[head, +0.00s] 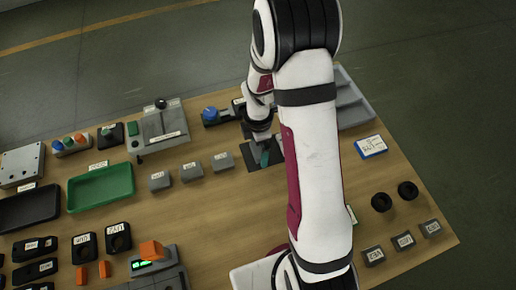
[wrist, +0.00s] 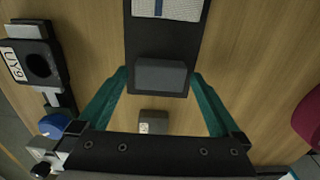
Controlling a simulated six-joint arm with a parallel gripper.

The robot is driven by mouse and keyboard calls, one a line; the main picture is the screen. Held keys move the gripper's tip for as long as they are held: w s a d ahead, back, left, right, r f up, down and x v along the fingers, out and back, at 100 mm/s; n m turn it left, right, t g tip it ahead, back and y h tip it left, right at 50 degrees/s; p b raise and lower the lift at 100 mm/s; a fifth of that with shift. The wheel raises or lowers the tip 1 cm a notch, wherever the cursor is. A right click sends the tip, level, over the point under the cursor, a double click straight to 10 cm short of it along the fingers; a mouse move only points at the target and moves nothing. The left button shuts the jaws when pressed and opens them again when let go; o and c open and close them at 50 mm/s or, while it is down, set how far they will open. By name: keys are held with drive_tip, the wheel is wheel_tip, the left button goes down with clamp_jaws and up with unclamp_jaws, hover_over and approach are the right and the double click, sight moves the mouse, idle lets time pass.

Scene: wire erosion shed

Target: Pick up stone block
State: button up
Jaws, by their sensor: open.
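My gripper (wrist: 161,76) is open, with one teal finger on each side of a plain grey block (wrist: 160,75) in the wrist view. The block lies on a black mat (wrist: 176,40), with clear gaps between it and both fingers. I cannot tell how high the fingertips are above the mat. In the head view my gripper (head: 265,157) is over the black mat (head: 258,166), and my arm hides most of that spot, including the block. A second grey block (wrist: 153,122) with a white label sits on the wood nearer the gripper's palm.
Labelled grey blocks (head: 191,172) stand in a row left of the mat, near a green tray (head: 101,206). More blocks (head: 403,241) and two black rings (head: 381,202) are at right. A black holder (wrist: 37,62) stands left in the wrist view.

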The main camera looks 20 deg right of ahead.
sight(258, 149)
drive_tip(key=shift+f, duration=0.2)
drive_tip(key=c, duration=1.4)
drive_tip(key=shift+r, duration=0.6)
wheel_tip(258, 149, up, 3)
drive_tip(key=s+d+r, duration=0.7)
drive_tip(key=d, duration=0.2)
drive_tip(key=shift+d, duration=0.2)
